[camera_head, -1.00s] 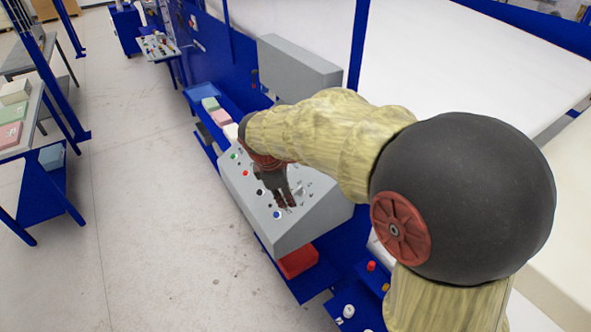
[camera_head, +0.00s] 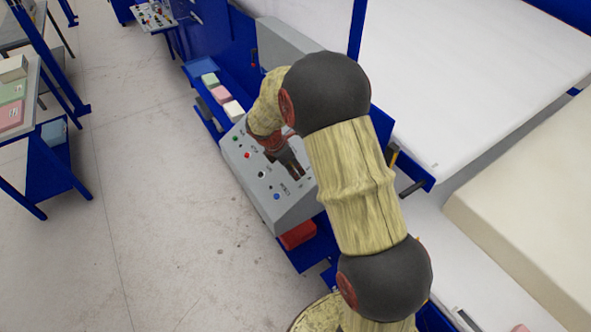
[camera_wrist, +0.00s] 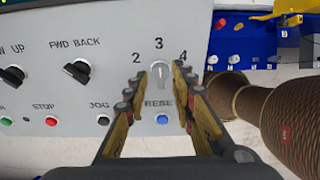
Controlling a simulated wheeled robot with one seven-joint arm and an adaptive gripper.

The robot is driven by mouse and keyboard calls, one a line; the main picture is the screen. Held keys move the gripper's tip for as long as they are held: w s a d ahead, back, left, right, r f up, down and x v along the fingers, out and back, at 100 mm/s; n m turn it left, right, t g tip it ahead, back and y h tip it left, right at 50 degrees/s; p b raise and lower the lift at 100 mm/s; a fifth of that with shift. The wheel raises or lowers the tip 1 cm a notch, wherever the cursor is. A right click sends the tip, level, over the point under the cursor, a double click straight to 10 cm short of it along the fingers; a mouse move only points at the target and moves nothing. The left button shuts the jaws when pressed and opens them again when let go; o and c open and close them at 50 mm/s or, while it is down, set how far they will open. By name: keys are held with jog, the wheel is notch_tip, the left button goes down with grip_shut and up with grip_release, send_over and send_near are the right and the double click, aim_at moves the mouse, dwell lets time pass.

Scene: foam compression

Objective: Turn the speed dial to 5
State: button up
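The speed dial (camera_wrist: 159,74) is a small light-grey knob on the sloped grey control panel (camera_wrist: 108,30). Printed numbers 2, 3 and 4 show around it, and its pointer appears to face up toward the 3. Any 1 or 5 is not visible; my fingers cover the areas at the dial's lower sides. My gripper (camera_wrist: 161,82) is open, with one fingertip on each side of the dial; I cannot tell whether they touch it. In the head view my gripper (camera_head: 293,167) is over the panel (camera_head: 262,204), and the dial cannot be made out.
Left of the dial are a black FWD/BACK switch (camera_wrist: 77,70) and another black switch (camera_wrist: 12,74). The blue RESET button (camera_wrist: 162,119) is just below, between my fingers. A red STOP button (camera_wrist: 51,121) is at lower left. Open floor (camera_head: 150,220) lies left of the panel.

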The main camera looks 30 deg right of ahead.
jog(key=shift+d+f, duration=0.3)
jog(key=shift+f, duration=0.3)
jog(key=c, duration=0.3)
grip_shut()
